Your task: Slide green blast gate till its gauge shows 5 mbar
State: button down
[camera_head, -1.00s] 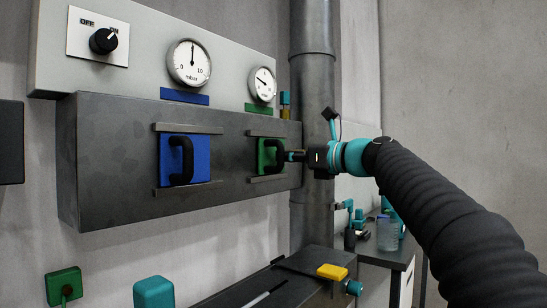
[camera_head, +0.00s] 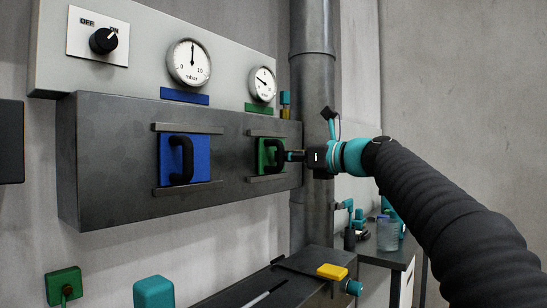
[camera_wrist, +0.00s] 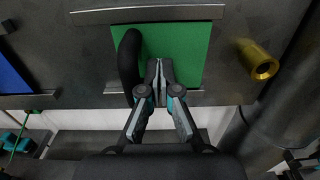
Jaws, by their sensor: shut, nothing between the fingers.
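The green blast gate (camera_head: 265,163) is a green plate with a black handle, held between two rails at the right of the dark box; it also shows in the wrist view (camera_wrist: 190,45). My gripper (camera_head: 290,156) is shut and empty at the gate. In the wrist view its fingertips (camera_wrist: 160,68) are just right of the black handle (camera_wrist: 130,62), in front of the plate; I cannot tell whether they touch the handle. The gauge (camera_head: 262,84) above the green label has its needle pointing up and left; its numbers are too small to read.
A blue gate (camera_head: 200,165) with a black handle sits to the left, under a larger gauge (camera_head: 189,64). A brass fitting (camera_wrist: 258,60) sticks out right of the green plate. A vertical pipe (camera_head: 312,90) stands right of the box.

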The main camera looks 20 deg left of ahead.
jog(key=shift+s+a, duration=0.25)
jog(key=shift+s, duration=0.4)
jog(key=shift+s+a, duration=0.2)
jog(key=shift+s, duration=0.4)
dwell(1.8)
jog(key=shift+w+d, duration=0.25)
jog(key=shift+w, duration=0.45)
jog(key=b+v, duration=0.1)
jog(key=v, duration=0.7)
dwell(0.5)
